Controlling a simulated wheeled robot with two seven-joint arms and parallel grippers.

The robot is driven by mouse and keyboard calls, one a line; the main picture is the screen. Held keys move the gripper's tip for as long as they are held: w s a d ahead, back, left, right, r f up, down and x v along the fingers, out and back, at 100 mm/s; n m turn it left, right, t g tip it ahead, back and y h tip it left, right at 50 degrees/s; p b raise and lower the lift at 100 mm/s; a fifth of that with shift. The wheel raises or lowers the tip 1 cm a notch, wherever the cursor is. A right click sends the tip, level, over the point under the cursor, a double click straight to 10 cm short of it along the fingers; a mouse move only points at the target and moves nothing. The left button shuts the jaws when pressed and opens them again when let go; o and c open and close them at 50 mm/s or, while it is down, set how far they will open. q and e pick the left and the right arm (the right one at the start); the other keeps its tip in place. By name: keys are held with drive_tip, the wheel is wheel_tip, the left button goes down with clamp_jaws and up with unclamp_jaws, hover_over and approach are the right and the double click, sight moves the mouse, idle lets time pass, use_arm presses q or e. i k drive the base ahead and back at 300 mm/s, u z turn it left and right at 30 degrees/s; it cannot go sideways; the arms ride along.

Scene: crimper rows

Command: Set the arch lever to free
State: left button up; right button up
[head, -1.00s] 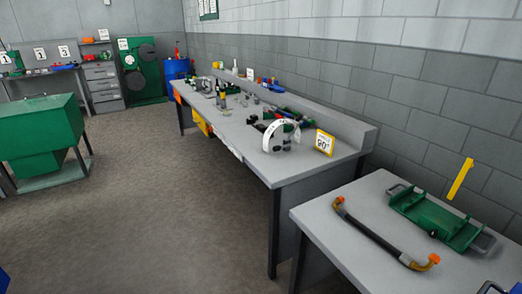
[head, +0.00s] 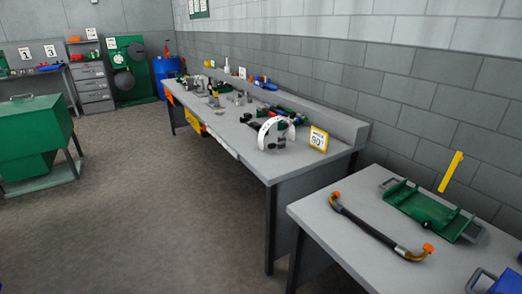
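A white arch-shaped piece (head: 268,126) with dark markings stands upright on the long grey workbench (head: 262,167), near its close end. Small dark and green parts sit within and behind the arch. A lever and its setting are too small to make out. A yellow-framed sign (head: 318,139) reading 90° stands just right of the arch. Neither of my grippers is in view.
A nearer grey table (head: 318,209) holds a dark hose (head: 372,230) with orange ends and a green tray-like fixture (head: 428,208). A green cabinet (head: 35,150) stands at left. The floor (head: 150,210) between cabinet and workbench is clear.

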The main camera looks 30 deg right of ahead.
sight(270, 146)
drive_tip(key=k, duration=0.75)
drive_tip(key=z, duration=0.85)
drive_tip(key=i, duration=0.5)
